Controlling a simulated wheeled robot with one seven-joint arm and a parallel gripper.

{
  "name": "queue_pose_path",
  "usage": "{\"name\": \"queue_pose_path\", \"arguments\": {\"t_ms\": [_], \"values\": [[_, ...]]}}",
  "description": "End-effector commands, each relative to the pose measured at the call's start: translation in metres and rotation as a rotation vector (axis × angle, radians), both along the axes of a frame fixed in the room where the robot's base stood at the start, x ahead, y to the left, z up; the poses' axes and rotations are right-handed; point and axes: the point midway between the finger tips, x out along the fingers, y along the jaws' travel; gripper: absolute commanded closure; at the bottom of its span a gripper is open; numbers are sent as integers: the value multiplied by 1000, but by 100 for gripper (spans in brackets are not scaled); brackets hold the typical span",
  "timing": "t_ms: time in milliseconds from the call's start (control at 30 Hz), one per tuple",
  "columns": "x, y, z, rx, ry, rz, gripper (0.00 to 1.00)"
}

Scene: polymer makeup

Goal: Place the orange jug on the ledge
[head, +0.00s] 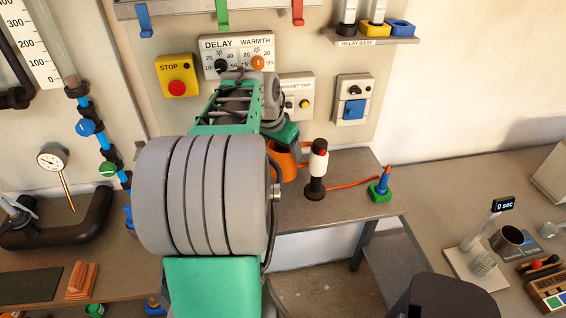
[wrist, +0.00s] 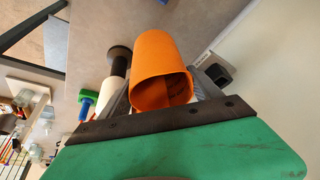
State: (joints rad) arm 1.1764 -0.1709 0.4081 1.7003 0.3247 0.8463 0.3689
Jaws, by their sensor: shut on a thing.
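The orange jug (head: 284,163) is partly hidden behind my arm in the head view. It stands out clearly in the wrist view (wrist: 158,58), with its open mouth toward the camera. My gripper (wrist: 162,92) is shut on the jug, one dark finger on each side. In the head view, the green gripper end (head: 286,134) is beside the jug's upper part. The grey ledge (head: 345,208) along the wall lies under the jug, and its surface also shows in the wrist view (wrist: 97,25). I cannot tell whether the jug touches it.
A black and white handheld tool (head: 317,170) stands on the ledge right of the jug. An orange cord runs to a blue and green plug (head: 381,185). Wall boxes, including a timer panel (head: 238,55), are close behind. Bare ledge lies in front of the tool.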

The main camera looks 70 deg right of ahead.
Motion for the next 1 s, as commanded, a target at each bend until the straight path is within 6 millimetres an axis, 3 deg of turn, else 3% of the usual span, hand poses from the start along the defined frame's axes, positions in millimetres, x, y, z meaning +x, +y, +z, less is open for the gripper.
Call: {"name": "queue_pose_path", "arguments": {"t_ms": [167, 400, 767, 800, 1000], "values": [[0, 0, -17, 0, 1, 0, 69], [0, 0, -55, 0, 0, 0, 69], [1, 0, -63, -2, 0, 0, 69], [1, 0, -61, -2, 0, 0, 24], [0, 0, -61, -1, -1, 0, 8]]}}
